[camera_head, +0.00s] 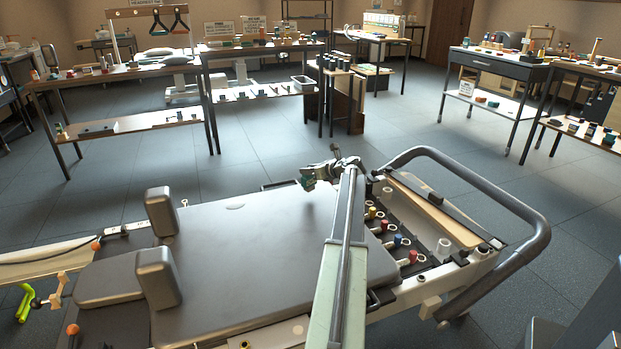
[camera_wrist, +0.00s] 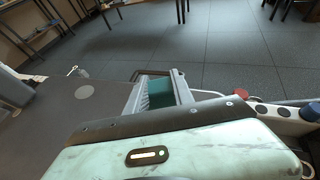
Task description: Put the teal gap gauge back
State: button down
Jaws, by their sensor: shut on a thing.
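The teal gap gauge shows in the wrist view (camera_wrist: 161,92) as a ribbed teal block between the jaws. My gripper (camera_wrist: 155,88) is shut on it. In the head view, my gripper (camera_head: 322,173) is at the end of my outstretched arm, over the far edge of the reformer's dark carriage. The gauge (camera_head: 307,179) is a small teal patch there, seen against the carriage and floor. The jaws hide part of the gauge.
The reformer carriage (camera_head: 230,235) fills the foreground, with two upright shoulder blocks and a curved foot bar (camera_head: 500,190) at right. Colored spring ends lie right of my arm. Tables with small items (camera_head: 120,72) line the back; open floor (camera_head: 260,140) lies between.

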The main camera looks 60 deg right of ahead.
notch_tip(320, 180, down, 3)
jog(key=shift+r+b, duration=0.2)
jog(key=shift+b, duration=0.45)
jog(key=shift+r, duration=0.2)
jog(key=shift+f, duration=0.1)
jog(key=c, duration=1.1)
grip_release()
jog(key=p+v, duration=0.5)
jog(key=v, duration=0.7)
